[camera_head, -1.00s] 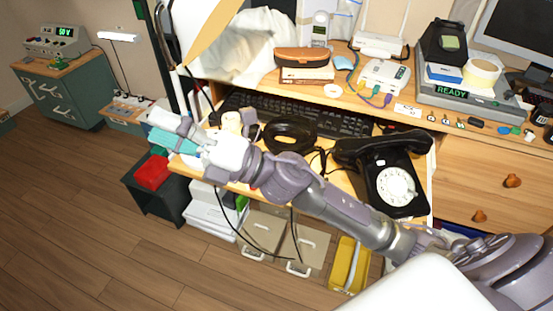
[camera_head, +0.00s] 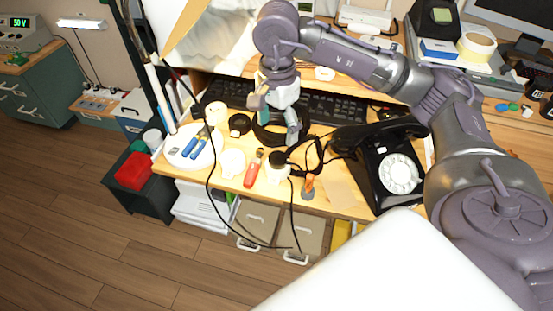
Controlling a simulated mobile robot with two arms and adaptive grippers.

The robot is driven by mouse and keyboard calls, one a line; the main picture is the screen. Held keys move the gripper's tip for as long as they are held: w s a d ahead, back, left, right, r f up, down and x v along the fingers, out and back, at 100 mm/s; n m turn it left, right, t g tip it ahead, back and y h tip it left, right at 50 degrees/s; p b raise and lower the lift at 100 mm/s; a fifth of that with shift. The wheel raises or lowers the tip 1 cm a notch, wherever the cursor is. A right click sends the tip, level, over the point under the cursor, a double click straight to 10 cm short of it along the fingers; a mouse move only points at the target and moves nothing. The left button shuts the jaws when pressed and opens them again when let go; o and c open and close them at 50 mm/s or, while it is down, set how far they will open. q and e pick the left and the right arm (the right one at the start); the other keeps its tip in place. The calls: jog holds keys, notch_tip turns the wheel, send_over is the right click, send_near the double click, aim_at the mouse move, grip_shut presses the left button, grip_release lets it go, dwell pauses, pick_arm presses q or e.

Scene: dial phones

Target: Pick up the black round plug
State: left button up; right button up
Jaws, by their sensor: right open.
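A small black round piece (camera_head: 279,158), which looks like the black round plug, is near the front edge of the desk, by a white object and black cable loops. Another black round item (camera_head: 239,124) sits farther left and back; I cannot tell for certain which is the plug. My right gripper (camera_head: 278,118) is open and points down over the desk, behind and above the first black piece, in front of the keyboard. It partly hides a black ring-shaped item (camera_head: 268,134). Nothing shows held in it. My left gripper is not in view.
A black dial phone (camera_head: 390,170) stands to the right. A red-handled tool (camera_head: 254,170), white round items (camera_head: 232,162) and a white dish with blue tools (camera_head: 190,147) lie to the left. Black cables hang over the desk's front edge. The keyboard (camera_head: 335,112) is behind.

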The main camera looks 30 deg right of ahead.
send_over(277, 157)
jog(key=f, duration=0.4)
jog(key=shift+s+a+f, duration=0.2)
jog(key=shift+s+f, duration=0.1)
jog(key=shift+f, duration=0.1)
jog(key=shift+w+d+f+b, duration=0.15)
jog(key=shift+f+b, duration=0.15)
jog(key=shift+f, duration=1)
jog(key=shift+w+d+f+b, duration=0.1)
jog(key=shift+f+b, duration=0.2)
jog(key=shift+f, duration=1)
jog(key=c, duration=1.1)
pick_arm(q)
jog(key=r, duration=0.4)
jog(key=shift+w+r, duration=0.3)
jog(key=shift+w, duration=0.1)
pick_arm(e)
jog(key=shift+r, duration=0.1)
